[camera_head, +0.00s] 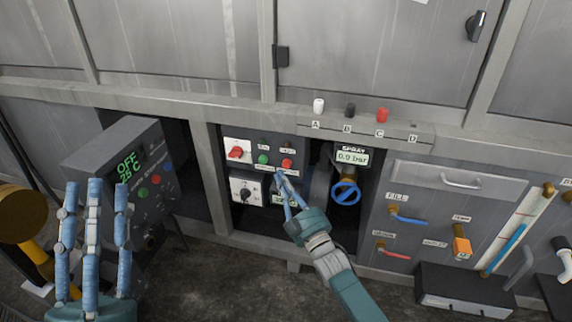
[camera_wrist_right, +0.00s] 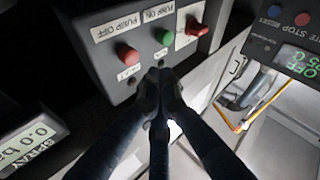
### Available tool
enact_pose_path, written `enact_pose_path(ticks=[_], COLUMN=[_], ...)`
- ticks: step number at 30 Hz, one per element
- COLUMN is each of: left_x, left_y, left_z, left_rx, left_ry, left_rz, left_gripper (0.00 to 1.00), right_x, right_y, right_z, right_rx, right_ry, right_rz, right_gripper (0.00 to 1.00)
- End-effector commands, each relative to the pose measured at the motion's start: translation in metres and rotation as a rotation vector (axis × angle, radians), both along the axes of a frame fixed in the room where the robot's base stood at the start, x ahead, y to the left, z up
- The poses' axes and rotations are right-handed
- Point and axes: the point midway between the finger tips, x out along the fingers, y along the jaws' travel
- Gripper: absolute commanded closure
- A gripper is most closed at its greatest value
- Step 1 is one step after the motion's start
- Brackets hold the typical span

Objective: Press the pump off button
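The pump panel (camera_head: 275,143) has a red button (camera_head: 287,163) on the right and a green button (camera_head: 263,158) beside it. In the right wrist view, the red button (camera_wrist_right: 127,53) sits by the "PUMP OFF" label (camera_wrist_right: 117,27), and the green button (camera_wrist_right: 163,37) by "PUMP ON". My right gripper (camera_head: 283,180) has its blue fingers drawn together, empty, with the tips just below the red button. In the right wrist view its fingertips (camera_wrist_right: 158,80) appear beside the red button, not over it; contact with the panel is unclear. My left gripper (camera_head: 96,190) is open and empty.
A red rotary switch (camera_head: 236,152) is left of the buttons, with a black knob (camera_head: 245,194) below. A spray display (camera_head: 352,157) and blue valve wheel (camera_head: 345,193) stand to the right. A grey control box (camera_head: 125,165) juts out at left.

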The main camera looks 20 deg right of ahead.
Motion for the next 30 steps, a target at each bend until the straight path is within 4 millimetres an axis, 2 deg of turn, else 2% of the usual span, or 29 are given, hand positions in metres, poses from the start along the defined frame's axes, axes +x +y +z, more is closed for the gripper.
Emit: enact_pose_path(ticks=[12,24,30], left_x=[0.025,0.042,0.044], left_y=[-0.003,-0.003,-0.003], left_z=[-0.032,-0.066,-0.072], left_rx=[0.052,0.098,0.104], left_ry=[0.18,0.343,0.365], left_rz=[0.01,0.02,0.021], left_gripper=[0.6,0.6,0.6], right_x=[-0.012,-0.022,-0.023], right_y=[0.008,0.015,0.016], right_z=[0.001,0.001,0.001], right_rx=[-0.001,0.0,-0.001], right_ry=[0.0,0.0,-0.001], right_rz=[0.0,0.0,-0.001], right_gripper=[1.0,1.0,1.0])
